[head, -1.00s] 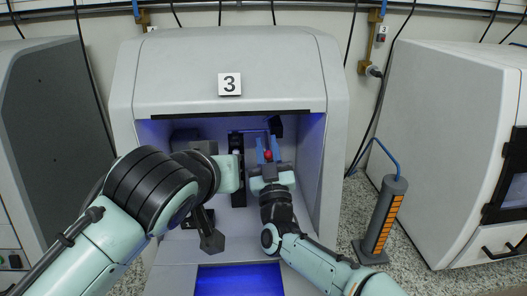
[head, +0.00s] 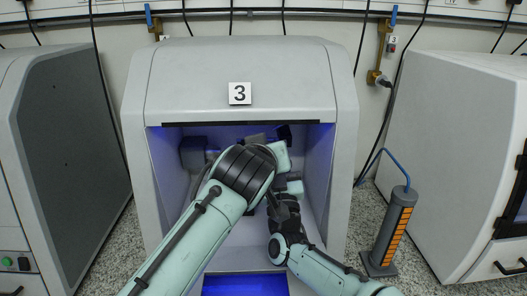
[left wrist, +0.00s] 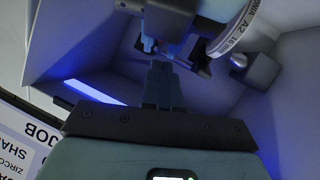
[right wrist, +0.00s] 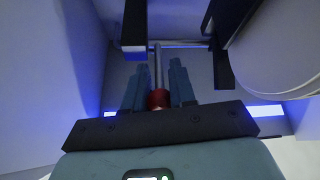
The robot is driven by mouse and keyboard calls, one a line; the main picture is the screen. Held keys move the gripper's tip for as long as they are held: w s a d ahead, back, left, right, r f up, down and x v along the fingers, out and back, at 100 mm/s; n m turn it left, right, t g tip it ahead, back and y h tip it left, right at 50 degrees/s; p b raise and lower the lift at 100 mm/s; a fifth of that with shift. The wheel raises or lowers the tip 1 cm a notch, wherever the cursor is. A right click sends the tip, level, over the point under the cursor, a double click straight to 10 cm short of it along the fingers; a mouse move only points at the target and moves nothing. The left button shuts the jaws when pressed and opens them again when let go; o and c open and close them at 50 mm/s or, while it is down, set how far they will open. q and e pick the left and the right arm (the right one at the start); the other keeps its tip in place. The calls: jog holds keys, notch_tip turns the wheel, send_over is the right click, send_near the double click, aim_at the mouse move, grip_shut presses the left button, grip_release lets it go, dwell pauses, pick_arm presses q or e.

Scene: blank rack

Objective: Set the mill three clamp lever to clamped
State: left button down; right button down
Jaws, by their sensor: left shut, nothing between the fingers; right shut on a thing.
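Mill three (head: 238,62) is the grey machine marked 3, its front bay open in the head view. The clamp lever shows in the right wrist view as a thin metal rod (right wrist: 158,58) with a red knob (right wrist: 158,99). My right gripper (right wrist: 157,68) is shut on the red knob, one finger on each side. In the head view my left arm hides the knob and lever.
A grey column with orange slats (head: 391,232) stands right of the mill. Grey machines flank it on the left (head: 70,130) and right (head: 435,140). A blue-lit panel (head: 243,285) lies at the bay's front. The bay is tight around both arms.

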pick_arm(q)
jog(key=shift+w+d+f, duration=0.2)
jog(key=shift+f, duration=0.35)
jog(key=shift+w+d+f, duration=0.15)
jog(key=shift+d+f, duration=0.05)
jog(key=shift+f, duration=0.35)
pick_arm(e)
jog(key=shift+f, duration=0.25)
